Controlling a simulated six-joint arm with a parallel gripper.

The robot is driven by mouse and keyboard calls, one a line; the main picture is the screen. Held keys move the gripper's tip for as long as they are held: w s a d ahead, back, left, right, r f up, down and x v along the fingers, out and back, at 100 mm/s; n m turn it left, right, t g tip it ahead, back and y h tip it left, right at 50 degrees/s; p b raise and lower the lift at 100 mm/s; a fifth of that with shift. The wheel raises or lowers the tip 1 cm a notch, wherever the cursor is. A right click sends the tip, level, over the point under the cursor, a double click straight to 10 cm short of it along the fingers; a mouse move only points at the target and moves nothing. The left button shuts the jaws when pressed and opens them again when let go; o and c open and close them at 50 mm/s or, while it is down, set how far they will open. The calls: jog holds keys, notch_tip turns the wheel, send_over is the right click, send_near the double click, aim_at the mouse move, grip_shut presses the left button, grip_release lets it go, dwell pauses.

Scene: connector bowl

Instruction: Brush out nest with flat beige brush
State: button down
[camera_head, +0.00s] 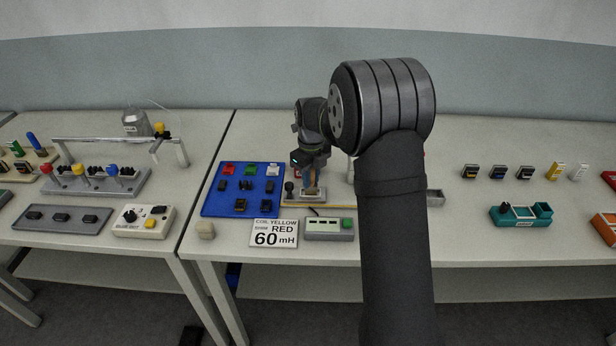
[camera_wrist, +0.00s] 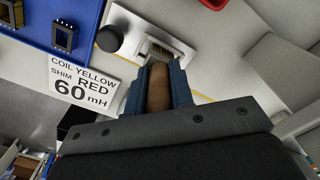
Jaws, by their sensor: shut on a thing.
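My gripper (camera_head: 311,170) points down over the nest and is shut on the brush (camera_head: 312,188). In the wrist view my gripper's blue-grey fingers (camera_wrist: 158,80) clasp the brush's brown handle (camera_wrist: 158,97) from both sides. The nest (camera_wrist: 174,43) is a pale metal fixture with a recessed, ribbed slot, just beyond the brush end. In the head view the nest (camera_head: 313,198) lies directly below my gripper. The brush end overlaps the slot's near side in the wrist view. I cannot tell whether the bristles touch the nest.
A black knob (camera_head: 289,187) stands just left of the nest. A blue tray (camera_head: 209,207) with several coils lies left. A sign (camera_head: 275,234) reading "COIL YELLOW, SHIM RED, 60 mH" and a grey box with a green button (camera_head: 346,223) are in front. My arm hides table right of the nest.

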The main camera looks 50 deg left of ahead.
jog(key=shift+w+d, duration=0.15)
jog(key=shift+r, duration=4.55)
jog(key=shift+w, duration=0.1)
